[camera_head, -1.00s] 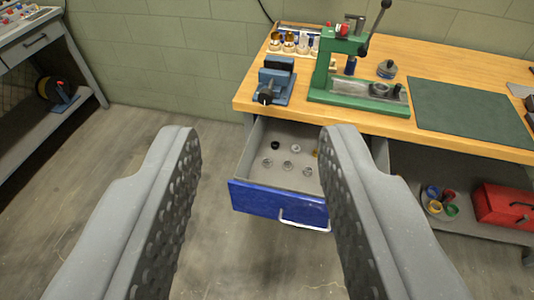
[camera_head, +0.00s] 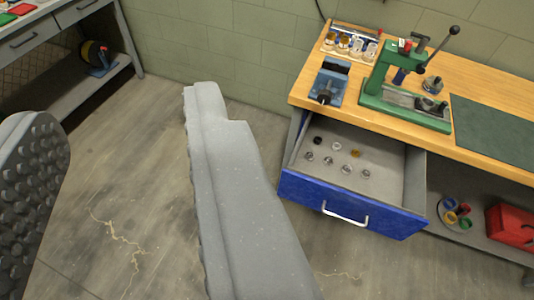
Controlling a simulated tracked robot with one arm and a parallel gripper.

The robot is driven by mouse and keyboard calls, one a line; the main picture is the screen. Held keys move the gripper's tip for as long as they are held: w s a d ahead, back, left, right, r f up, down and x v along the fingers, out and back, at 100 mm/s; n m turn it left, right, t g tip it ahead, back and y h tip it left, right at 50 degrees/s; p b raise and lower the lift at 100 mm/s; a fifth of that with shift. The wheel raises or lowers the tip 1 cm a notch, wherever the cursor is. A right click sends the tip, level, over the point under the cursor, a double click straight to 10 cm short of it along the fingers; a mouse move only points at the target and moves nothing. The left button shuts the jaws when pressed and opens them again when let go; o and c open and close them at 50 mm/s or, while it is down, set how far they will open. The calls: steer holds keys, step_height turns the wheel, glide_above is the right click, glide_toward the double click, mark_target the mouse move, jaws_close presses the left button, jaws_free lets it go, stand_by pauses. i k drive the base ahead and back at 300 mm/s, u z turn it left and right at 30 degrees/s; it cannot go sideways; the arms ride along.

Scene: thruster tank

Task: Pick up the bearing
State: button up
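The open blue-fronted drawer (camera_head: 335,202) under the workbench holds several small round parts. A black ring (camera_head: 317,140), a gold ring (camera_head: 355,153) and silver rings, one of them near the drawer front (camera_head: 346,169), lie apart on its grey floor. They are too small to tell which is the bearing. My gripper (camera_head: 122,112) is open and empty, with its two grey fingers spread wide.
The wooden workbench (camera_head: 480,150) carries a blue vise (camera_head: 328,85), a green arbor press (camera_head: 405,95), glass jars (camera_head: 350,45) and a green mat (camera_head: 490,135). Colored cups (camera_head: 455,213) and a red toolbox (camera_head: 512,226) sit on the lower shelf. Another bench stands left.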

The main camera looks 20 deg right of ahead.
mark_target(309, 156)
steer(key=u, duration=2.85)
steer(key=k, duration=2.5)
steer(key=z, duration=1.9)
steer(key=i, duration=0.6)
steer(key=u, duration=0.05)
